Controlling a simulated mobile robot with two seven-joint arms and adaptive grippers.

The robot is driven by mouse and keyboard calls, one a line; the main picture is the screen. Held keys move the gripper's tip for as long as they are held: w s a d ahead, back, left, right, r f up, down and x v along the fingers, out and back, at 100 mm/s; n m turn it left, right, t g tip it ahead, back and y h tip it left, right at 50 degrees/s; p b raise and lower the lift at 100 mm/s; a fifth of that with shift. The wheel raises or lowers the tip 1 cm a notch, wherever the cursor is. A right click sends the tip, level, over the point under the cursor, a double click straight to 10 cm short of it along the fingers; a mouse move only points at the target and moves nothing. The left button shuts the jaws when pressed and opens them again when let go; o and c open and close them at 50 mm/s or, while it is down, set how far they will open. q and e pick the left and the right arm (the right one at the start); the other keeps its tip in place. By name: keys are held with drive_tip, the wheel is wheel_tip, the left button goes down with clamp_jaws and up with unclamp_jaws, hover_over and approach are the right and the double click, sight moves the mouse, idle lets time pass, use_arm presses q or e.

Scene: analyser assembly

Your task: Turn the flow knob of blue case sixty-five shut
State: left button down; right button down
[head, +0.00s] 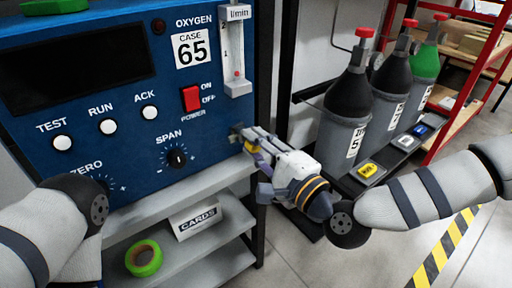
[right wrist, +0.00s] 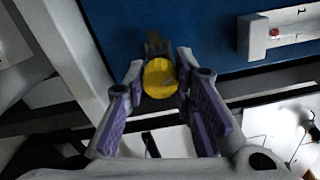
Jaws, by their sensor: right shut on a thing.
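Blue case 65 (head: 120,170) fills the left of the head view, with its number label (head: 191,50). The flow tube (head: 234,55) is at its upper right; a small red float shows low in it. The yellow flow knob (right wrist: 159,78) stands out from the blue face in the right wrist view. In the head view my fingers mostly hide it. My right gripper (head: 248,143) reaches the panel's lower right edge. In the right wrist view the gripper (right wrist: 160,88) is shut on the knob, one purple-padded finger on each side. My left gripper is out of view.
A red power switch (head: 191,98) and the span dial (head: 177,158) lie left of my right gripper. Below is a shelf (head: 215,260) with a cards box (head: 198,217) and green tape (head: 144,258). Gas cylinders (head: 346,125) stand to the right.

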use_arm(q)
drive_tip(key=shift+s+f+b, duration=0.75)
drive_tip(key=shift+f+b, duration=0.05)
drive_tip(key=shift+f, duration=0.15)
use_arm(e)
drive_tip(key=shift+f+m, duration=0.1)
drive_tip(key=shift+m, duration=1.8)
drive_tip(key=c, duration=1.3)
unclamp_jaws()
drive_tip(key=shift+c, duration=0.2)
drive_tip(key=shift+s, duration=0.1)
drive_tip(key=v, duration=1.2)
